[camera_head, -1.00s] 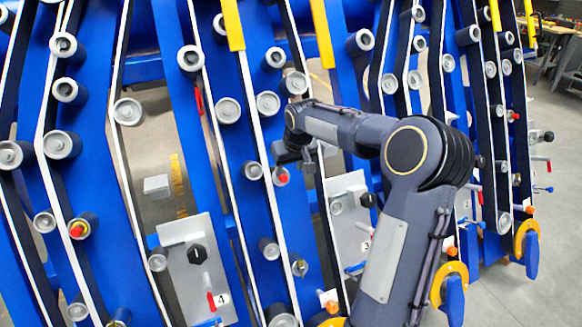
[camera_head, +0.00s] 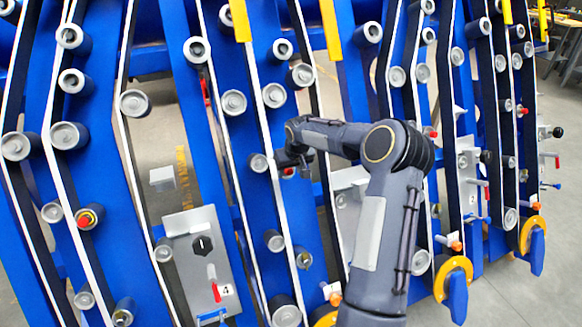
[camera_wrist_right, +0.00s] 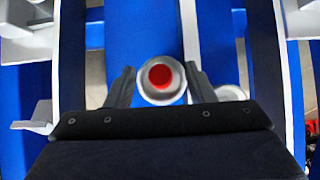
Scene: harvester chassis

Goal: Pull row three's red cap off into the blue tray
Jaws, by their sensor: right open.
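A red cap (camera_head: 288,172) sits on a blue upright of the chassis, partly hidden by my right gripper (camera_head: 290,160). In the right wrist view the red cap (camera_wrist_right: 160,76) is a round red disc inside a pale grey ring, between the two dark fingers. The fingers are apart, one on each side of the ring, and I cannot tell whether they touch it. The row number 3 is hidden behind my right arm. I see no blue tray in these views. My left gripper is not in view.
Grey rollers, white-edged black belts and blue uprights crowd around the gripper. Another red cap (camera_head: 84,219) is at the far left. Grey floor (camera_head: 556,235) is open at the right.

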